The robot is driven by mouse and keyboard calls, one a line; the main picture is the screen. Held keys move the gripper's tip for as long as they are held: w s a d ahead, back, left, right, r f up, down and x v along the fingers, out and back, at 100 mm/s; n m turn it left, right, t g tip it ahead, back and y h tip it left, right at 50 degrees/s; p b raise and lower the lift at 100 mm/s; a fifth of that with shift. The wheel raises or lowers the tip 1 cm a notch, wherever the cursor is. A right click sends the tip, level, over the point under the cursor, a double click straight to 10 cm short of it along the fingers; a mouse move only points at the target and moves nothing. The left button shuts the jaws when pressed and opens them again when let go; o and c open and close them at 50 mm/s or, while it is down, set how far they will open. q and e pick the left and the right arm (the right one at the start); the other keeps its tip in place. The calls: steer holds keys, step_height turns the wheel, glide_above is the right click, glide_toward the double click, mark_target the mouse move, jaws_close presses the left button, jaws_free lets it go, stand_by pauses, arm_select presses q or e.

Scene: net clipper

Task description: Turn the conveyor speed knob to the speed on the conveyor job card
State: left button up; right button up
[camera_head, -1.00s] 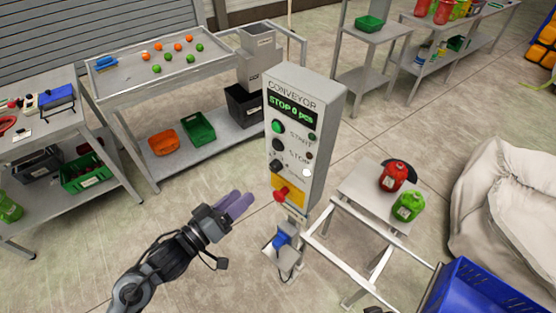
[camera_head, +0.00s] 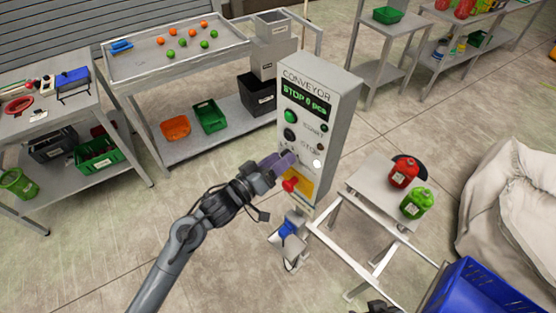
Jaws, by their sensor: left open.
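The grey conveyor control box (camera_head: 340,115) stands upright in the middle, with a green-lit display (camera_head: 305,100) reading "STOP 0 pcs". Below the display are a green start button (camera_head: 291,117) and a black stop button (camera_head: 290,134). The speed knob below them is hidden behind my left gripper's fingers. My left gripper (camera_head: 283,162) is open, its purple fingers at the box's front; whether they touch the knob cannot be told. A dark piece at the bottom edge may be my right gripper (camera_head: 375,307), mostly out of frame. I cannot make out the job card.
A red mushroom button (camera_head: 290,185) on a yellow plate (camera_head: 302,181) sits just below my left fingers. A small table (camera_head: 365,185) with red and green canisters stands right of the box. A blue crate (camera_head: 485,290) is at lower right. Open floor lies at lower left.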

arm_select(q)
steer(key=shift+c, duration=0.4)
steer(key=c, duration=1)
steer(key=shift+o, duration=0.2)
